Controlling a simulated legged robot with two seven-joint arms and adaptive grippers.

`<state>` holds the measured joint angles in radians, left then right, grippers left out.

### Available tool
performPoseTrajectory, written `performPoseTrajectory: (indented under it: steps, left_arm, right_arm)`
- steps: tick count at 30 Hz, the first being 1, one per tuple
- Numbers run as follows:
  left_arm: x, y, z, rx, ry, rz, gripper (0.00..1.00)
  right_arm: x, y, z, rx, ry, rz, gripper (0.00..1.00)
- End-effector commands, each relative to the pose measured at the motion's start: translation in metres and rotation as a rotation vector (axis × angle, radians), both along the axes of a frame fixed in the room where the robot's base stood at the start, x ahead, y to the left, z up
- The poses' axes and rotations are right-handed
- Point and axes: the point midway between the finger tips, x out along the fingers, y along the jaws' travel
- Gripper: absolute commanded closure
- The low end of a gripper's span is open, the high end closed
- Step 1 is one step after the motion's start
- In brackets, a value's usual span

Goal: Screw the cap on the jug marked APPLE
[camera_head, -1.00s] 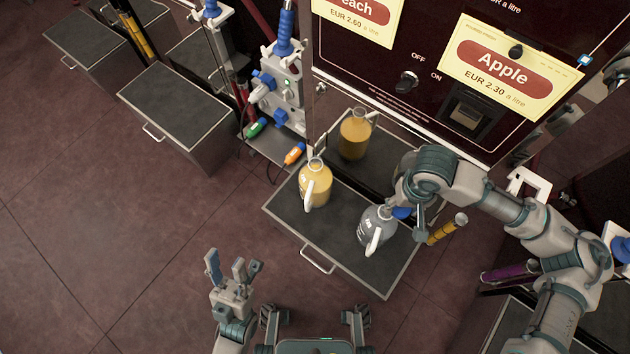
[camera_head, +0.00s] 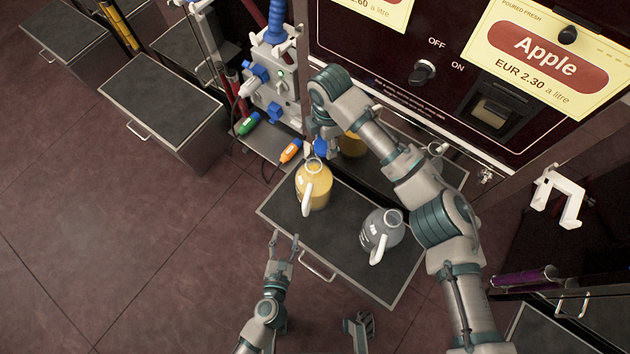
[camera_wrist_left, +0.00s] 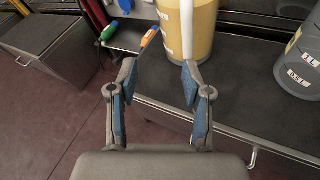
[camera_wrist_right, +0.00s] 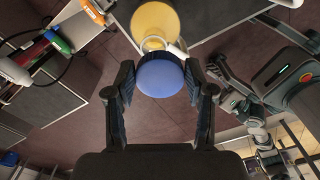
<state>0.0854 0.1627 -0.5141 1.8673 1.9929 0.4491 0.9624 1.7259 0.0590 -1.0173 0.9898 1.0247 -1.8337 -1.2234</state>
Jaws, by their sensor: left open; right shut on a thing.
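A jug of yellow liquid (camera_head: 313,190) with a white handle stands upright on the dark drawer top; its label is too small to read. It also shows in the left wrist view (camera_wrist_left: 205,30) and, below the cap, in the right wrist view (camera_wrist_right: 157,20). My right gripper (camera_head: 324,140) is shut on a blue cap (camera_wrist_right: 158,79) close to the jug's open neck; I cannot tell whether they touch. A grey jug (camera_head: 381,235) stands to the right. My left gripper (camera_head: 284,241) is open and empty, in front of the yellow jug.
The drawer top (camera_head: 345,255) is bare in front of the jugs. The dispenser panel with the Apple sign (camera_head: 545,58) stands behind. My right arm crosses over the drawer's right side.

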Motion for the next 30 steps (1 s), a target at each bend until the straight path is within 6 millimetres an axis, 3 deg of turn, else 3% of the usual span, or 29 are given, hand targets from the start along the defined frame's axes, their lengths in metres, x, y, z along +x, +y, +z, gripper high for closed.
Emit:
performPoseTrajectory:
  steps: [1, 3, 7, 22, 30]
  left_arm:
    - [-0.001, -0.008, -0.017, -0.091, 0.049, -0.007, 0.51]
    - [-0.003, -0.017, -0.031, -0.201, 0.104, -0.008, 0.51]
    - [-0.004, -0.028, -0.045, -0.327, 0.167, -0.005, 0.51]
    - [-0.001, -0.031, -0.049, -0.364, 0.185, -0.004, 0.51]
    - [0.036, -0.041, -0.064, -0.363, 0.183, -0.001, 0.51]
  right_arm:
    - [0.001, 0.009, -0.008, 0.003, 0.004, 0.078, 0.58]
    - [0.002, 0.016, -0.012, 0.004, 0.002, 0.175, 0.58]
    - [0.003, 0.023, -0.016, 0.006, -0.002, 0.284, 0.58]
    - [0.004, 0.025, -0.017, 0.004, -0.004, 0.319, 0.58]
    - [0.004, 0.025, -0.017, 0.004, -0.004, 0.318, 0.58]
